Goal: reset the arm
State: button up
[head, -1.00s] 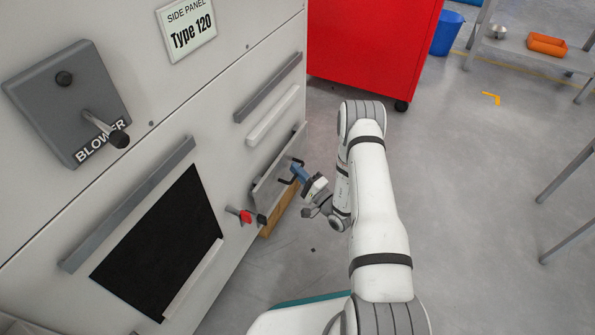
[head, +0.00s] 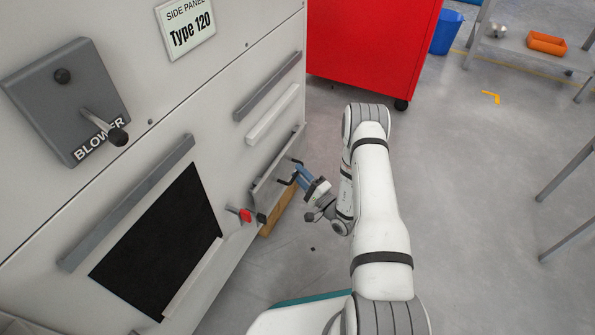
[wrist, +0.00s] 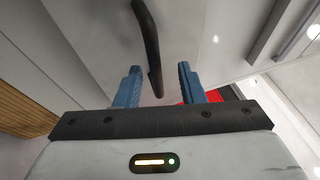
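My arm (head: 376,200) reaches forward and bends down toward the side panel. My gripper (head: 292,172) is low beside the panel's lower right part. In the wrist view its two blue fingers (wrist: 158,85) are apart, with a visible gap and nothing clamped between them. A black bar handle (wrist: 147,35) stands beyond the fingers, its lower end showing between their tips. I cannot tell whether the fingers touch it.
The cabinet wall (head: 210,110) fills the left, with a blower lever (head: 105,128), a dark window (head: 160,245) and a red-marked knob (head: 245,215). A red cabinet (head: 370,45) stands behind. Open floor (head: 470,190) lies to the right, before a metal rack (head: 520,50).

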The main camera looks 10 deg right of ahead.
jog(key=p+v, duration=0.2)
jog(key=v, duration=0.4)
jog(key=a+r+n+g+y+p, duration=0.2)
jog(key=a+r+g+y+p, duration=0.1)
jog(key=r, duration=0.6)
jog(key=a+r+n+g+y+p, duration=0.2)
jog(key=a+r+g+y+p, duration=0.1)
jog(key=r, duration=0.6)
jog(key=s+a+r+n+g+p, duration=0.35)
jog(key=r+g, duration=0.25)
jog(key=r, duration=0.4)
jog(key=s+a+r+n+g+p, duration=0.3)
jog(key=s+r+g+p, duration=0.25)
jog(key=r, duration=0.55)
jog(key=s+d+r+n+g+h+p, duration=0.1)
jog(key=s+r+g+h+p, duration=0.1)
jog(key=s+r+h+p, duration=0.5)
jog(key=s+d+r+n+g+h+p, duration=0.1)
jog(key=s+d+r+g+h+p, duration=0.2)
jog(key=r, duration=0.6)
jog(key=s+d+r+t+h+p, duration=0.2)
jog(key=d+r+t+h+p, duration=0.1)
jog(key=r, duration=0.4)
jog(key=s+d+r+t+h+p, duration=0.3)
jog(key=d+r+t+h+p, duration=0.1)
jog(key=r, duration=0.4)
jog(key=shift+s+d+t+p, duration=0.15)
jog(key=shift+s+t+p, duration=0.2)
jog(key=shift+p, duration=0.45)
jog(key=shift+r, duration=0.15)
